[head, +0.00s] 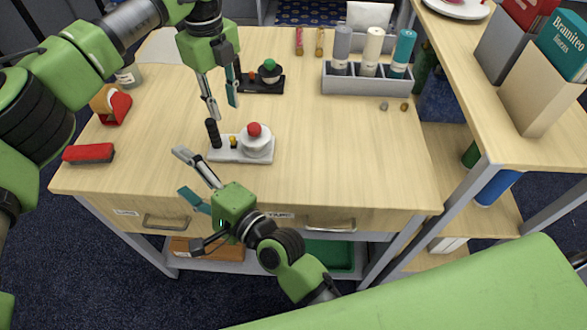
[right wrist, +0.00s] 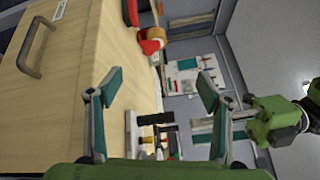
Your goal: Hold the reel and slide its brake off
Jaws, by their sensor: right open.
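A reel with a white base (head: 240,156), a white drum (head: 257,141) with a red knob, a small yellow piece (head: 233,142) and an upright black post (head: 213,133) stands mid-table. The yellow piece may be its brake. My left gripper (head: 223,111) points down with its fingers apart, empty, its tips around the height of the post's top in the picture; I cannot tell whether they touch it. My right gripper (head: 182,172) is open and empty at the near-left of the reel, apart from it. In the right wrist view the reel (right wrist: 134,132) shows sideways between the open fingers, partly hidden.
A similar black-based device (head: 262,86) with a green knob stands behind. A red brush (head: 88,153) and a red tape dispenser (head: 116,108) are at the left. The table right of the reel is clear.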

